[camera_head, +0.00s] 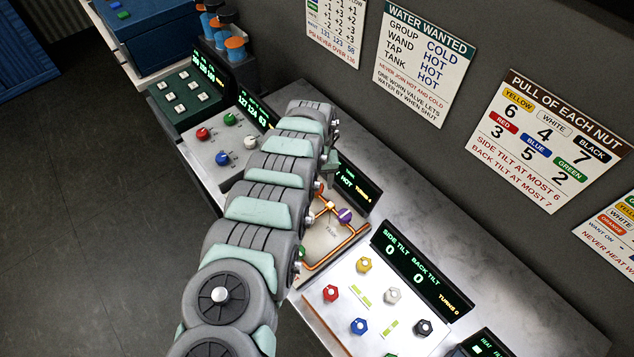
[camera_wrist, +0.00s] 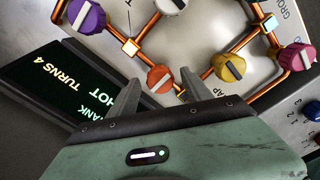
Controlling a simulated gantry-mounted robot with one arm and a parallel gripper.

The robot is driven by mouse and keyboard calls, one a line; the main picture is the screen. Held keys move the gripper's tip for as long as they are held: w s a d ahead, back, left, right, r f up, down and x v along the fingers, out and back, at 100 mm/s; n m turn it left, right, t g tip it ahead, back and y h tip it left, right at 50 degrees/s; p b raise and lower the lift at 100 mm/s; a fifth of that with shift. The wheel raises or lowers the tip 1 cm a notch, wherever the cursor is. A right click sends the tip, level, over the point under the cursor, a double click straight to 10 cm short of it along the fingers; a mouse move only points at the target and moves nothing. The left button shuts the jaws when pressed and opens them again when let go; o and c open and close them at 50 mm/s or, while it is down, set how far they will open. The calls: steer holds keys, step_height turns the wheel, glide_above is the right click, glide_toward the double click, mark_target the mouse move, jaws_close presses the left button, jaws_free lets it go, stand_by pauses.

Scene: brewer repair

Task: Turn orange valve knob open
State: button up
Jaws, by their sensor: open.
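The orange valve knob (camera_wrist: 160,79) shows in the wrist view on the copper-piped panel, with a pale pointer bar slanted across it. My gripper (camera_wrist: 161,76) is open, one finger on each side of this knob. I cannot tell whether the fingers touch it. In the head view my arm hides the orange knob and most of the panel (camera_head: 322,241). The panel's display (camera_wrist: 75,87) reads "TANK HOT" and "TURNS 4".
Close by are a yellow knob (camera_wrist: 229,67), a purple knob (camera_wrist: 87,17), a white knob (camera_wrist: 167,4) and a magenta knob (camera_wrist: 297,56). A panel of coloured nuts (camera_head: 341,296) lies in front. Signs (camera_head: 425,60) hang on the wall behind.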

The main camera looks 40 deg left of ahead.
jaws_close()
stand_by(0.7)
